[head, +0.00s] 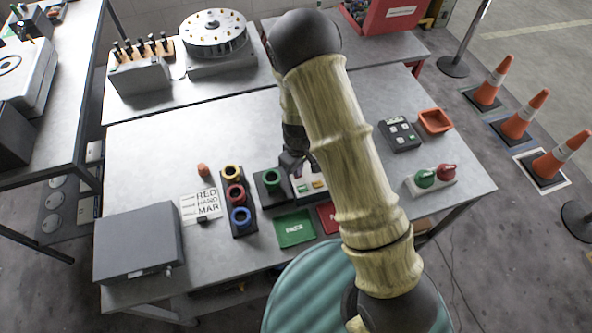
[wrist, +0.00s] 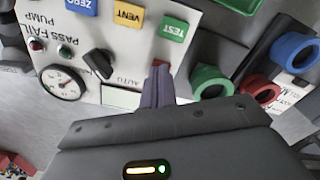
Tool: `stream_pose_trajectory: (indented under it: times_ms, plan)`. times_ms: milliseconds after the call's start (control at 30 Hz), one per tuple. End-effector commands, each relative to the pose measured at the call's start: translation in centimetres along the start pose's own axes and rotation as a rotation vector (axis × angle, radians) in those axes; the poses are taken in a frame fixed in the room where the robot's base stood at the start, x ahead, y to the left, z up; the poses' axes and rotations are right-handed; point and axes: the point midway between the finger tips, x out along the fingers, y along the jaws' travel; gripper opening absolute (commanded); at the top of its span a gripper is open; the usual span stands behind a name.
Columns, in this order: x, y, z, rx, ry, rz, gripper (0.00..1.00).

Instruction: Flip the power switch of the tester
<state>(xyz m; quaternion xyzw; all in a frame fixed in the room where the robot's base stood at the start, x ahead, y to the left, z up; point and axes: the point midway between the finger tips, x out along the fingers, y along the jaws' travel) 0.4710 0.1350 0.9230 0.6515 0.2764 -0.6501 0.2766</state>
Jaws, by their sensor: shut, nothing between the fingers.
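The tester is a pale panel box (wrist: 130,40). It has blue ZERO, yellow VENT and green TEST buttons, a black knob (wrist: 98,64), a round gauge (wrist: 62,83) and two small lamps. A small red part (wrist: 160,63), possibly the power switch, shows right at my gripper's fingertips (wrist: 159,72); contact cannot be told. My gripper is shut and empty, pointing at the panel's edge. In the head view the tester (head: 308,190) is partly hidden by my arm, and my gripper (head: 291,168) is at its back left edge.
A green ring on a dark block (head: 271,180) stands close left of the tester. A rack of yellow, red and blue rings (head: 236,195) is farther left. Green PASS (head: 294,229) and red (head: 328,217) trays lie in front.

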Motion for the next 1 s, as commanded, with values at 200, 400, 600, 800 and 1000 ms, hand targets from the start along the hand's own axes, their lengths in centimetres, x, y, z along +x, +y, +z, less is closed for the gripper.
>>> stream_pose_trajectory:
  times_ms: [200, 400, 600, 800, 1000]
  plan:
    - [-0.6, 0.0, 0.0, -0.001, -0.001, -0.001, 0.00]
    - [-1.9, 0.0, 0.0, 0.000, -0.001, -0.001, 0.00]
    - [-3.2, 0.0, 0.0, -0.001, -0.001, 0.000, 0.00]
    - [-4.5, 0.0, 0.0, 0.001, 0.000, 0.000, 0.00]
    - [-5.8, 0.0, 0.0, -0.001, -0.001, -0.001, 0.00]
